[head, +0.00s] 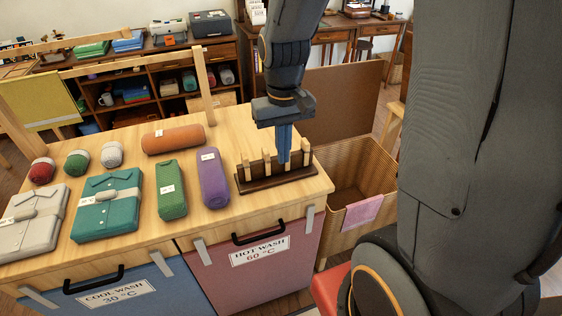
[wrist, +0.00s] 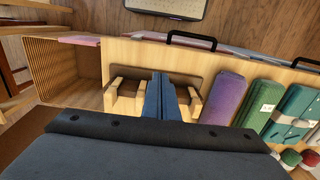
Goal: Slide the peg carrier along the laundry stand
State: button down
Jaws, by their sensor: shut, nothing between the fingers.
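The peg carrier (head: 292,178) is a dark brown wooden base with several pale upright pegs, standing near the right end of the laundry stand's wooden top (head: 226,132). In the wrist view the carrier (wrist: 180,79) lies under and beyond the fingers, beside the purple roll. My gripper (head: 284,161) points down with its blue fingers shut and empty, among the carrier's pegs. In the wrist view the gripper (wrist: 159,80) hides part of the carrier. I cannot tell whether the fingertips touch a peg or the base.
A purple roll (head: 213,180) lies left of the carrier, then a green roll (head: 171,190), an orange roll (head: 174,140) and a folded teal shirt (head: 105,210). A wicker basket (head: 357,160) with a pink cloth (head: 362,212) stands off the right end. Bins hang below.

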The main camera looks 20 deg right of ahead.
aim_at(279, 178)
notch_tip(279, 178, down, 10)
jog(key=shift+s+d+r+p, duration=0.1)
jog(key=shift+s+p, duration=0.05)
jog(key=shift+p, duration=0.4)
jog(key=w, duration=0.1)
jog(key=w+p, duration=0.1)
jog(key=shift+w+r, duration=0.2)
jog(key=shift+w, duration=0.85)
